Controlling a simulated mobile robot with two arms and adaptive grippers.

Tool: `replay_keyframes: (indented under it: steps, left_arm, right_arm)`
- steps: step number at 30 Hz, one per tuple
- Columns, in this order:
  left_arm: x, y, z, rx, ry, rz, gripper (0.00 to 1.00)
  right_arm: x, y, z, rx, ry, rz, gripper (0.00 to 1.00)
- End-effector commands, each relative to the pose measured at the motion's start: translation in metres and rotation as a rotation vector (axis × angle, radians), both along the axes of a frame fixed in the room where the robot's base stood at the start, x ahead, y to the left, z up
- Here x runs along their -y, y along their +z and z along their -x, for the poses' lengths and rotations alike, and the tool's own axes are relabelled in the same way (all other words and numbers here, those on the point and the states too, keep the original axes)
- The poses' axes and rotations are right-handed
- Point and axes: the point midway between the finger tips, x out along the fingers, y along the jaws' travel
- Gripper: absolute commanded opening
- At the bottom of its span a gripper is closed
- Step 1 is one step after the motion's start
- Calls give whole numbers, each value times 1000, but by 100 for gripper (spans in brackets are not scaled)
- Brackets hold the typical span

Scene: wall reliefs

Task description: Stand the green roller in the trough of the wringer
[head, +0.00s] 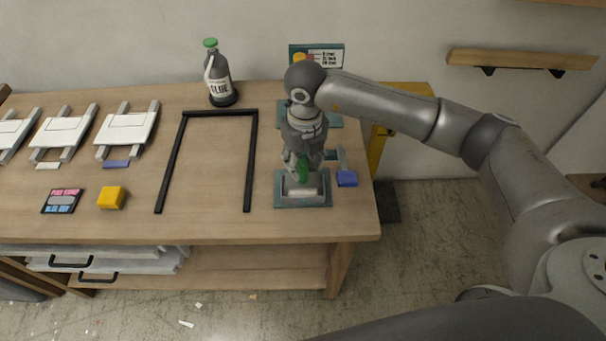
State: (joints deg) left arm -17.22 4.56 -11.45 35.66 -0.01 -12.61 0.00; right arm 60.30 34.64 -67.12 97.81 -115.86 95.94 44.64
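The green roller (303,170) is upright under my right gripper (301,161), at the right part of the table. The fingers are around its upper part, and my wrist hides some of it. The wringer (283,200) is a teal base with a grey trough, directly below the roller. The roller's lower end is at the trough; I cannot tell whether it touches the bottom. My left gripper is not in view.
A blue block (346,178) sits just right of the wringer. A black frame (250,160) lies to its left. A glue bottle (220,80) stands at the back. A yellow block (111,197) and white panels (127,128) are further left.

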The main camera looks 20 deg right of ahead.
Motion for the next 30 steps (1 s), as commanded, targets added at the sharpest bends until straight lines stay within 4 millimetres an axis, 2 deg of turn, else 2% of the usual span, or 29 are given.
replay_keyframes:
  steps: [1,6,12,30]
  left_arm:
    - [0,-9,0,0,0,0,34]
    - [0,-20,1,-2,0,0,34]
    - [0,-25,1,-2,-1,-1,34]
    - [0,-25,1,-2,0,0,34]
  right_arm:
    - [-1,9,-2,9,0,-2,44]
    - [0,45,1,7,0,-1,44]
    - [0,68,2,5,-1,-1,44]
    - [0,73,3,4,-1,-2,44]
